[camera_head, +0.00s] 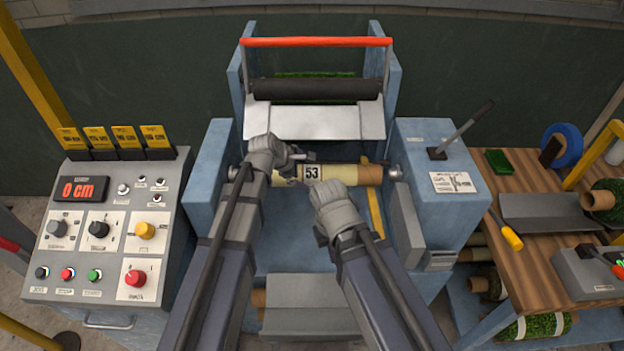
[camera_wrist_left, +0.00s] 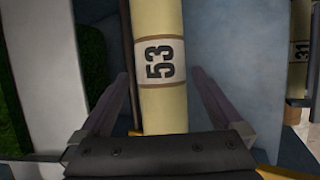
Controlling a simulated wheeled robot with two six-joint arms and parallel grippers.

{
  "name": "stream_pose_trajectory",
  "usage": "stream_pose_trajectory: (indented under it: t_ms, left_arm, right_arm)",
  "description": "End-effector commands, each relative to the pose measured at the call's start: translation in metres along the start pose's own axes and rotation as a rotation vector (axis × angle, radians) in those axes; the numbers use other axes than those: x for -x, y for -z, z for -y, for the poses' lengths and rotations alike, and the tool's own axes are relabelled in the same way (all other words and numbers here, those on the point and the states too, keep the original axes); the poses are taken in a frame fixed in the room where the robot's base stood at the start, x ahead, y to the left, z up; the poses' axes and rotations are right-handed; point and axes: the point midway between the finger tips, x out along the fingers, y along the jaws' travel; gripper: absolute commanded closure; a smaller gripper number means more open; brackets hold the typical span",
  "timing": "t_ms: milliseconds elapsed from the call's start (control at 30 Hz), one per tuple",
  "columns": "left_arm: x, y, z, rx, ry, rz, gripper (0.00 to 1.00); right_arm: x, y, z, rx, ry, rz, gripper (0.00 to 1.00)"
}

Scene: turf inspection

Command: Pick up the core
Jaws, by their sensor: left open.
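A cream cardboard core (camera_head: 343,175) with a white label reading 53 lies level across the blue machine, between its two side blocks. My left gripper (camera_head: 296,168) is at the core's left part, beside the label. In the left wrist view the core (camera_wrist_left: 159,108) runs between the open fingers of the left gripper (camera_wrist_left: 163,88), with a gap visible on each side. Whether the fingers reach past it in depth is hard to tell. My right gripper (camera_head: 322,187) is just in front of the core, right of the label; its jaws are not clear.
A control panel (camera_head: 100,235) with a 0 cm display stands left. A roller (camera_head: 315,89) and red bar (camera_head: 316,42) are behind. A lever (camera_head: 462,130) rises from the right block. A wooden table (camera_head: 530,245) with tools and turf rolls is at right.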

Motion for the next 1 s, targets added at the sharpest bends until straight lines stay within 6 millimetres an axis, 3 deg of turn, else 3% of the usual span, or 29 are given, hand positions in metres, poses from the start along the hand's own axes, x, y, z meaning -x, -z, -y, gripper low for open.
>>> stream_pose_trajectory:
  t_ms: [33, 167, 467, 1000]
  left_arm:
    - [-0.014, 0.0, 0.003, -0.002, 0.001, 0.001, 0.0]
    - [-0.03, -0.001, 0.002, -0.002, 0.001, 0.001, 0.0]
    - [-0.031, -0.002, 0.001, 0.0, 0.001, 0.001, 0.01]
    - [-0.031, -0.002, 0.001, -0.001, 0.001, 0.001, 0.62]
  right_arm:
    - [-0.013, 0.001, 0.001, 0.0, 0.0, 0.0, 1.0]
    - [-0.025, 0.002, 0.002, 0.0, 0.0, 0.0, 1.0]
    - [-0.025, 0.002, 0.002, 0.0, 0.0, 0.0, 1.0]
    - [-0.025, 0.002, 0.002, 0.0, 0.0, 0.0, 1.0]
